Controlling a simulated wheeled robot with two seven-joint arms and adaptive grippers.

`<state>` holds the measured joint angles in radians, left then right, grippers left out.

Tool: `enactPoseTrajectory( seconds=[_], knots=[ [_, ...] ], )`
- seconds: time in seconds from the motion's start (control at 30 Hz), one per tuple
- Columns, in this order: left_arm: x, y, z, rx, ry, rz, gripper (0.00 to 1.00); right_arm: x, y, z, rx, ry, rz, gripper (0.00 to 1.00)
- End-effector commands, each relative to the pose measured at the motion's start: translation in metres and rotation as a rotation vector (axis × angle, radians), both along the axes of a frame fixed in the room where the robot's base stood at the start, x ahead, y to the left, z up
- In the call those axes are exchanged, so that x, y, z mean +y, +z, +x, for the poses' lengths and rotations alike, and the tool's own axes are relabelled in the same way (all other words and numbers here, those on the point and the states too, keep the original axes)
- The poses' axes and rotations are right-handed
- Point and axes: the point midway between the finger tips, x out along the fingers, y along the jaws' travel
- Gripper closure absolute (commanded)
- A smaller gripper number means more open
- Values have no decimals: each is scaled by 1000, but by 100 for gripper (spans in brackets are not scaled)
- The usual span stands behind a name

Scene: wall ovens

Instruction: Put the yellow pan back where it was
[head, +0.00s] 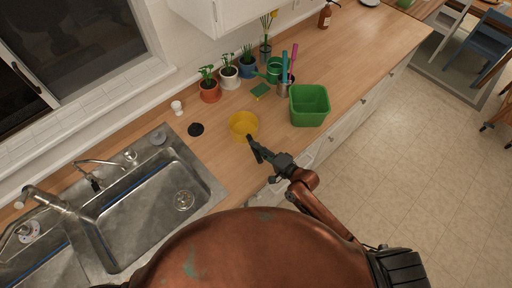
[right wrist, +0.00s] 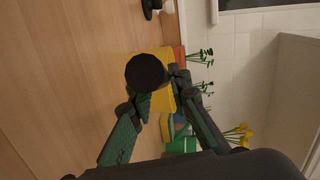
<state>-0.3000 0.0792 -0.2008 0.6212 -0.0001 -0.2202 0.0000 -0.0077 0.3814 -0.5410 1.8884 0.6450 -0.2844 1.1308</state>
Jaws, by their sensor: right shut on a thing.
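The yellow pan (head: 243,125) is on or just above the wooden counter, between the sink and the green bin; I cannot tell if it touches the wood. My right gripper (head: 253,146) is at its near edge, shut on it. In the right wrist view the yellow pan (right wrist: 158,98) shows behind and between the fingers (right wrist: 158,97). A dark round shape (right wrist: 145,73) covers part of the pan there, and the exact grip is hard to see. My left gripper is not in view.
A green bin (head: 310,105) stands to the right. Potted plants (head: 209,91), a green sponge (head: 261,90) and a utensil holder (head: 284,89) stand behind. Bare counter lies around the disc.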

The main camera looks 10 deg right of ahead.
Motion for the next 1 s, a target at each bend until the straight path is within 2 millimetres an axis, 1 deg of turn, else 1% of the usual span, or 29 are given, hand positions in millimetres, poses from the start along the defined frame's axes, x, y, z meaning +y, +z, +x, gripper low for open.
enactPoseTrajectory(
  seconds=[0.03,0.27,0.6,0.67,0.77,1.0],
  knots=[
    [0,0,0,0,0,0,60,0,-1,0,1,0,-1,81],
    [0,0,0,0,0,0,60,0,0,0,1,0,-1,65],
    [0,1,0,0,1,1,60,-1,3,-1,1,0,-1,65],
    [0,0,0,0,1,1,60,-5,2,-6,1,0,-1,65],
    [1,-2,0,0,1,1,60,-16,4,-18,2,0,-2,65],
    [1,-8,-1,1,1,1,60,-48,12,-57,2,0,-3,65]
  ],
)
